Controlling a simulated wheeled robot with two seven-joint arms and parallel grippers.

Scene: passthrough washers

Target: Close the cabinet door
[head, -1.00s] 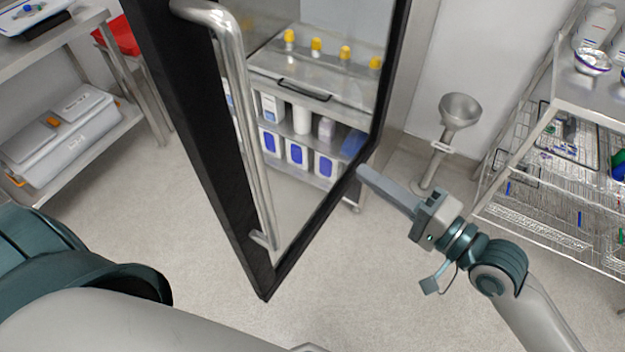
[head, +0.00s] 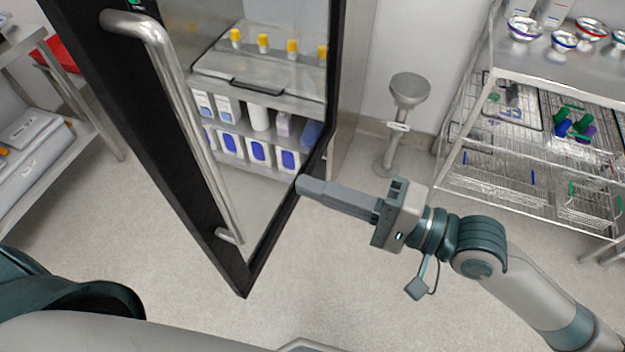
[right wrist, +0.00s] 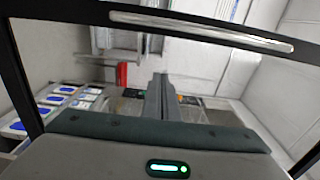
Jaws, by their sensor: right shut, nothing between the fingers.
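The cabinet door (head: 172,160) is a black-framed glass door with a long steel handle (head: 185,105). It stands open in the head view, and shelves show through its glass. My right gripper (head: 300,185) is shut and empty. Its fingertips are at the door's right-hand frame edge, low down; I cannot tell whether they touch it. In the right wrist view the shut fingers (right wrist: 158,95) point at the glass, and the handle (right wrist: 200,30) runs across the top. My left gripper is not in view.
Behind the glass, a shelf unit (head: 290,100) holds yellow-capped bottles and blue-white boxes. A grey funnel-topped stand (head: 408,92) stands by the wall. A steel rack with wire baskets (head: 475,125) is at the right. A metal shelf (head: 75,150) is at the left. Floor in front is clear.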

